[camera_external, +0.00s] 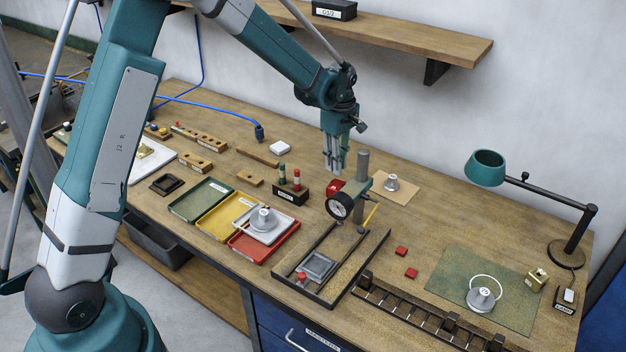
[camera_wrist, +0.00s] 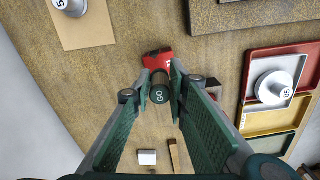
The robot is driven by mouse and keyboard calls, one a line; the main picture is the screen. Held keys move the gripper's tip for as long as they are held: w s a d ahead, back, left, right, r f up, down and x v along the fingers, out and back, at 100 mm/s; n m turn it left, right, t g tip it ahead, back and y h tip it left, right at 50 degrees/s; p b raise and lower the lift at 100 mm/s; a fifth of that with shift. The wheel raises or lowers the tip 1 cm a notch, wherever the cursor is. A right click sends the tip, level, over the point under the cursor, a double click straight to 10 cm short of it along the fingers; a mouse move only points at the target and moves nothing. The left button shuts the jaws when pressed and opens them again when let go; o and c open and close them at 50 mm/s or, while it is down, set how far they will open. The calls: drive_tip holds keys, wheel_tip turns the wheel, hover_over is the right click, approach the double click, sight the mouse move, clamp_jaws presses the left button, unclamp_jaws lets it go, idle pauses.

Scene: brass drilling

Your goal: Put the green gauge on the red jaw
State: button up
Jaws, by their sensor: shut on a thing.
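My gripper (camera_external: 333,168) points down at the middle of the bench. The green gauge, a dark green cylinder marked GO (camera_wrist: 160,93), sits between my fingertips in the wrist view, and my gripper is shut on it. The red jaw (camera_wrist: 156,60) is a red block just beyond the gauge in that view. I cannot tell whether the gauge touches the jaw.
The dial gauge stand (camera_external: 362,180) rises close to the right of my fingers. A black holder (camera_external: 290,194) with green-topped and red-topped pins stands to the left. Green, yellow and red trays (camera_external: 200,200) lie further left. A weight on a tan card (camera_external: 408,190) is to the right.

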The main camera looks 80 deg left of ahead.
drive_tip(key=shift+f, duration=0.1)
drive_tip(key=shift+f, duration=1.8)
drive_tip(key=shift+f, duration=0.2)
drive_tip(key=o, duration=0.9)
drive_tip(key=shift+r, duration=0.2)
drive_tip(key=shift+r, duration=6)
drive_tip(key=shift+d, duration=0.1)
